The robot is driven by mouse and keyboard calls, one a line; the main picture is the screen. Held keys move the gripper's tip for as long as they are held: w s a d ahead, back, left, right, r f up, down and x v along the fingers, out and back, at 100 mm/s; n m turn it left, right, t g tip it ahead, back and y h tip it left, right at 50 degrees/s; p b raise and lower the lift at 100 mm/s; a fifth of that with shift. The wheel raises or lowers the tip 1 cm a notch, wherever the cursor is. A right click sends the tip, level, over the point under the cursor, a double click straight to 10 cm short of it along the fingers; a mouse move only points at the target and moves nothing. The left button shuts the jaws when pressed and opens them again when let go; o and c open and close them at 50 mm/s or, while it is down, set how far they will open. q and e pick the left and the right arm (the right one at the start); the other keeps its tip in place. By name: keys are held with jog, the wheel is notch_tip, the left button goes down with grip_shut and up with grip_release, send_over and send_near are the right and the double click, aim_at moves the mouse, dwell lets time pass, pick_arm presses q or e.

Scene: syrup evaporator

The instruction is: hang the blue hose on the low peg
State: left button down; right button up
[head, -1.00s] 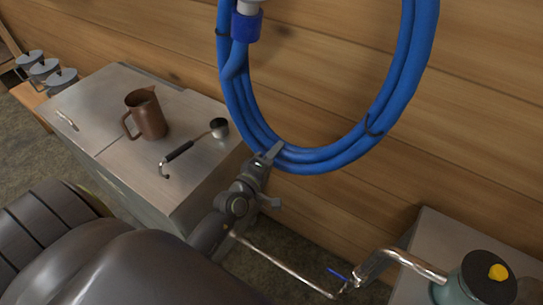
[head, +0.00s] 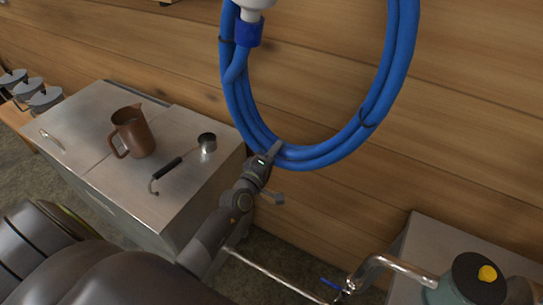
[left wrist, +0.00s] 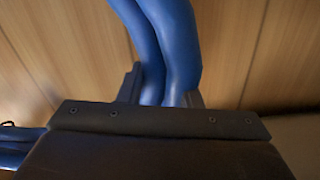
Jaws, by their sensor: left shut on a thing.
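The blue hose (head: 365,130) is a large coil with dark ties, upright against the wooden wall in the head view. A white and blue fitting (head: 249,28) shows at its upper left; the coil's top is out of the picture. My left gripper (head: 270,157) is at the bottom of the coil, shut on its strands. In the left wrist view the hose (left wrist: 165,40) runs up from between the fingers (left wrist: 162,90). The low peg cannot be made out in either view. My right gripper is not in view.
A metal cabinet (head: 90,107) at left bears a brown pitcher (head: 132,135) and a ladle (head: 180,165). Several lidded pots (head: 45,98) stand at far left. A metal pipe (head: 395,265) and a green canister with a black lid (head: 470,285) are at lower right.

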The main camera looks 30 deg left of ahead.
pick_arm(q)
jog(key=shift+w+r, duration=0.2)
jog(key=shift+w, duration=1.15)
jog(key=shift+w+f+b, duration=0.1)
jog(key=shift+f+b, duration=0.35)
jog(key=shift+f, duration=0.05)
jog(key=shift+w+f+b, duration=0.2)
jog(key=shift+f+b, duration=0.25)
jog(key=shift+b, duration=0.05)
jog(key=shift+w+f+b, duration=0.2)
jog(key=shift+f+b, duration=0.25)
jog(key=shift+b, duration=0.05)
jog(key=shift+f, duration=0.1)
jog(key=c, duration=0.9)
grip_release()
jog(key=shift+c, duration=0.2)
jog(key=shift+o, duration=0.2)
jog(key=shift+s+f, duration=0.1)
jog(key=shift+f, duration=0.15)
jog(key=o, duration=0.3)
jog(key=shift+r, duration=0.1)
